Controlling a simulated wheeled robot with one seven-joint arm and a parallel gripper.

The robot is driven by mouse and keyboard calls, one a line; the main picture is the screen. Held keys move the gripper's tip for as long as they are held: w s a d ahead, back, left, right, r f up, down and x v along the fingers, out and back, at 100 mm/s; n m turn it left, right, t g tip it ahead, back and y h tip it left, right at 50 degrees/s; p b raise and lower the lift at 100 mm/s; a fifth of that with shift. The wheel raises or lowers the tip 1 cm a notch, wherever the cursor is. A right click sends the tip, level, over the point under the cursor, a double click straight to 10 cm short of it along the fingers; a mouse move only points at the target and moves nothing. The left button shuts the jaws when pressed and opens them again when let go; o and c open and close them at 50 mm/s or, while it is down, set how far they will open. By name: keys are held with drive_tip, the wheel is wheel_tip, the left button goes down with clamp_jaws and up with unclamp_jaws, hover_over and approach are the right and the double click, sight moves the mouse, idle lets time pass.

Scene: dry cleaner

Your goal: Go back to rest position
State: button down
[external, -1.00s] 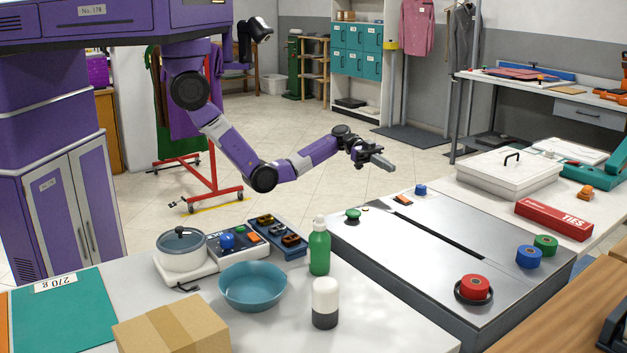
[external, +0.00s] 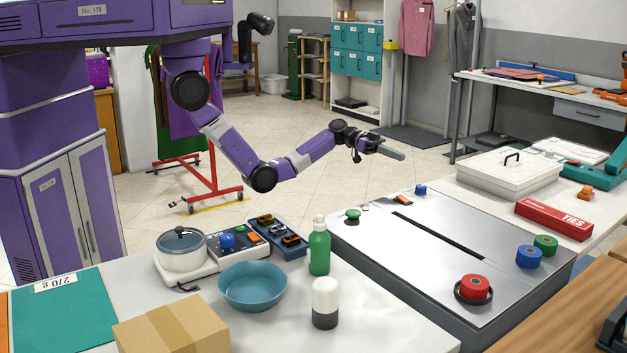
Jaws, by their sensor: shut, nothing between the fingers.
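My gripper (external: 392,152) hangs in the air in the middle of the external view, above the far end of the grey metal-topped unit (external: 440,262). Its fingers are together and hold nothing. They point to the right and slightly down. It touches nothing. My arm reaches out from the purple body at the left, with its elbow low and its wrist raised.
Below the arm, the white counter holds a pot (external: 181,252), a blue bowl (external: 252,288), a green bottle (external: 319,250), a white-and-black container (external: 325,300) and a cardboard box (external: 172,328). A red garment rack (external: 213,175) stands behind the arm. The air around the gripper is clear.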

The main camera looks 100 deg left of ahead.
drive_tip(key=s+a+f+n+t+y, duration=0.2)
drive_tip(key=a+f+n+y, duration=0.25)
drive_tip(key=n+y, duration=0.2)
drive_tip(key=s+d+f+n+y+p, duration=0.25)
drive_tip(key=s+d+f+y, duration=0.25)
drive_tip(key=s, duration=0.5)
drive_tip(key=s+d+r+m+h+p, duration=0.1)
drive_tip(key=s+d+r, duration=0.1)
drive_tip(key=s+d, duration=0.5)
drive_tip(key=s+d+r+m+g+h+p, duration=0.1)
drive_tip(key=s+d, duration=0.6)
drive_tip(key=s, duration=0.9)
drive_tip(key=s+d+r+m+h+p, duration=0.1)
drive_tip(key=s+d+r+m+p, duration=0.1)
drive_tip(key=s+d+r, duration=0.2)
drive_tip(key=s+d, duration=0.3)
drive_tip(key=s, duration=0.4)
drive_tip(key=shift+s+d+r+m+h, duration=0.3)
drive_tip(key=shift+s+d+r+h, duration=0.05)
drive_tip(key=shift+p, duration=0.3)
